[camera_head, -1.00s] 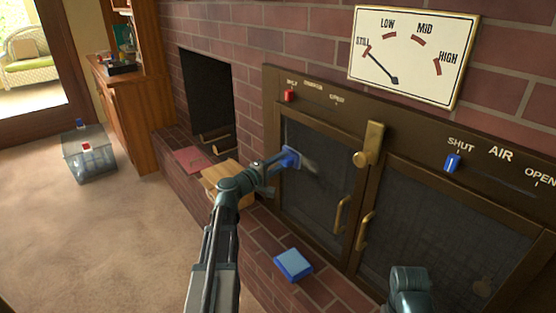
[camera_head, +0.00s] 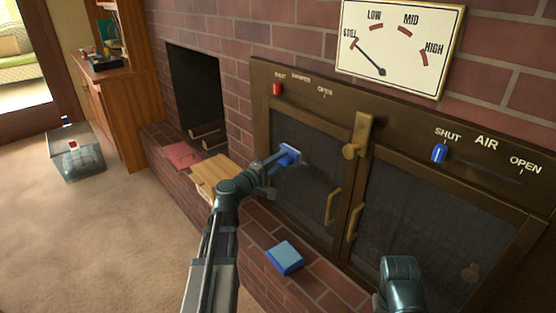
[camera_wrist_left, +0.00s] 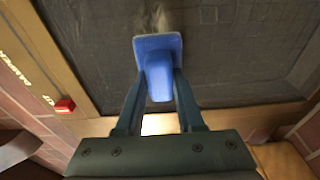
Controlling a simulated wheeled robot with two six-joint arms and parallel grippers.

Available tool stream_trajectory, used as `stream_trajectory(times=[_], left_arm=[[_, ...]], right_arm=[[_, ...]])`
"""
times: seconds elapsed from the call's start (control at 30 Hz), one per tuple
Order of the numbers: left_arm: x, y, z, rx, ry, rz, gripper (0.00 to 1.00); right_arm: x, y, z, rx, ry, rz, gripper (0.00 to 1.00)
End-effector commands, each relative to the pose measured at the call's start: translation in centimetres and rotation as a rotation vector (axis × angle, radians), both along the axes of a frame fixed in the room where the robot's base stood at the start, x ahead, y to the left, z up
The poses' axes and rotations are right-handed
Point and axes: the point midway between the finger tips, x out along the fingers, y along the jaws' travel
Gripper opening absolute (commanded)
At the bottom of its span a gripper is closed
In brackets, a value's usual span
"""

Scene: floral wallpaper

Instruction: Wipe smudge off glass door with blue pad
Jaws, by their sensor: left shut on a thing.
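The blue pad (camera_head: 290,155) is in my left gripper (camera_head: 277,162), at the upper part of the left glass door (camera_head: 318,150). The left wrist view shows the left gripper (camera_wrist_left: 158,92) with its fingers shut on the blue pad's handle (camera_wrist_left: 158,75). The pad's flat face is turned to the glass; I cannot tell whether it touches. A pale smudge (camera_wrist_left: 158,14) shows on the glass just beyond the pad in the wrist view. Part of it may be hidden behind the pad. Only a link of my right arm shows at the lower right; its gripper is out of view.
A blue block-like item (camera_head: 285,256) lies on the brick hearth below the door. Brass handles (camera_head: 333,206) and a latch (camera_head: 358,138) stick out at the door's right. A wooden board (camera_head: 214,176) lies left of my arm. A clear bin (camera_head: 75,158) stands on the carpet.

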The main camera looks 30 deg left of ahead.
Motion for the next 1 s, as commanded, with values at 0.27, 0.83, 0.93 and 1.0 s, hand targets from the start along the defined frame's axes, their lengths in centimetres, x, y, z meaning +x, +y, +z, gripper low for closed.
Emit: stream_trajectory(times=[0.27, 0.83, 0.93, 1.0], left_arm=[[-0.5, -1.3, 0.0, 0.0, 0.0, -0.004, 0.0], [-1.4, -3.7, 0.0, 0.0, 0.0, -0.005, 0.0], [-1.8, -4.2, 0.0, 0.0, 0.0, -0.005, 0.0], [-2.0, -4.7, 0.0, 0.0, 0.0, -0.005, 0.0]], right_arm=[[0.0, 0.0, 0.0, 0.0, 0.0, 0.0, 0.28], [0.0, 0.0, 0.0, 0.0, 0.0, 0.0, 0.28], [0.0, 0.0, 0.0, 0.0, 0.0, 0.0, 0.28], [0.0, 0.0, 0.0, 0.0, 0.0, 0.0, 0.28]])
